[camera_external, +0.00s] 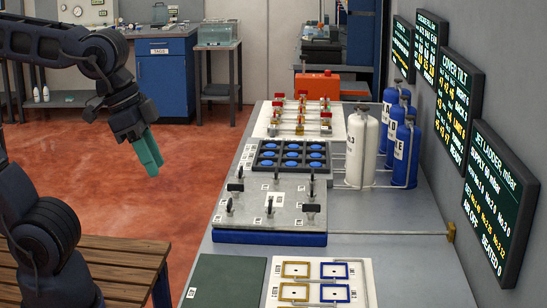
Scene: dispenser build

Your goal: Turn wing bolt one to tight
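A grey cover plate (255,222) lies on a blue base (268,238) on the bench. Several dark upright wing bolts stand on it, among them one at the left edge (235,187), one at the front right (311,208) and one at the back (276,174). The small white labels are too small to read, so I cannot tell which is wing bolt one. My gripper (154,166), with teal fingers, hangs in the air left of the bench, well apart from the plate. Its fingers look close together; I cannot tell whether they are shut. No object shows in them.
Behind the plate are a tray of blue round caps (290,155) and a white board with red-topped fittings (270,125). White (362,145) and blue (405,152) cylinders stand right. A green mat (226,280) and a white panel with square frames (320,268) lie in front. Screens hang on the wall.

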